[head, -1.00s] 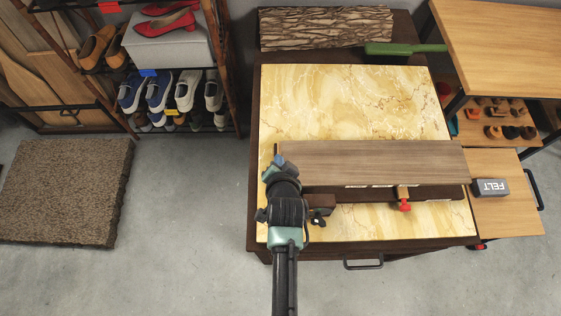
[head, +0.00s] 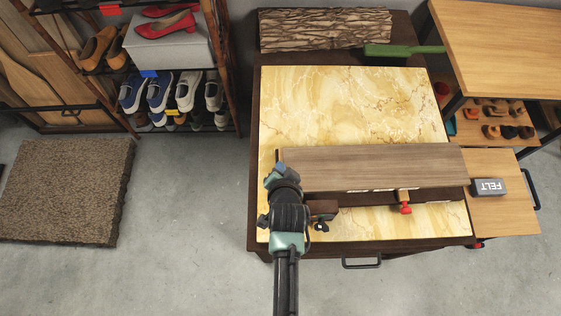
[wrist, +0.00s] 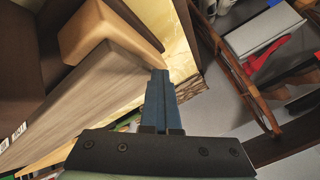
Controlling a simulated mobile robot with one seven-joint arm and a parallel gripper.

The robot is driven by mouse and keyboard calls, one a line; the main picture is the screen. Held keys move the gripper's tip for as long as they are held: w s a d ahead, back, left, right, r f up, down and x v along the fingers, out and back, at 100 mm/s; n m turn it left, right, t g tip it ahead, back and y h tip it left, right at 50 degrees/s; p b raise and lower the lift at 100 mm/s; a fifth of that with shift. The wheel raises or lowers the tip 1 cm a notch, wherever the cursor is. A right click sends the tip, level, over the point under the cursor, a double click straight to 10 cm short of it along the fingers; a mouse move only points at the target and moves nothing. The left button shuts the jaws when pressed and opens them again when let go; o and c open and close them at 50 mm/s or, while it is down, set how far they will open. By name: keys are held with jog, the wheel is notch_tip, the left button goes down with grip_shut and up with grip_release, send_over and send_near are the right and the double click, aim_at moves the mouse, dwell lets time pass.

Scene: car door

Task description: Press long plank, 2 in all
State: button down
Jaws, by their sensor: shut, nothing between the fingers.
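The long plank (head: 375,167) is a grey-brown board lying across the near half of the marble-topped table (head: 350,105). My gripper (head: 279,157) is at the plank's left end in the head view, with its fingers pointing away from my body. In the wrist view my blue fingers (wrist: 161,95) are closed together with nothing between them. The plank (wrist: 75,95) runs along their left side there. I cannot tell whether the fingertips touch it. A tan wooden block (wrist: 105,30) shows just beyond the plank in the wrist view.
A dark beam with a red-knobbed clamp (head: 405,203) lies along the plank's near side. A felt block (head: 488,187) sits by its right end. A bark log (head: 325,28) and green tool (head: 405,50) lie behind. A shoe rack (head: 180,70) stands left; the marble behind the plank is clear.

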jog(key=shift+s+f, duration=0.25)
jog(key=shift+f, duration=0.05)
jog(key=r+p, duration=0.5)
jog(key=shift+w+a+r, duration=0.2)
jog(key=shift+w+r, duration=0.05)
dwell(0.6)
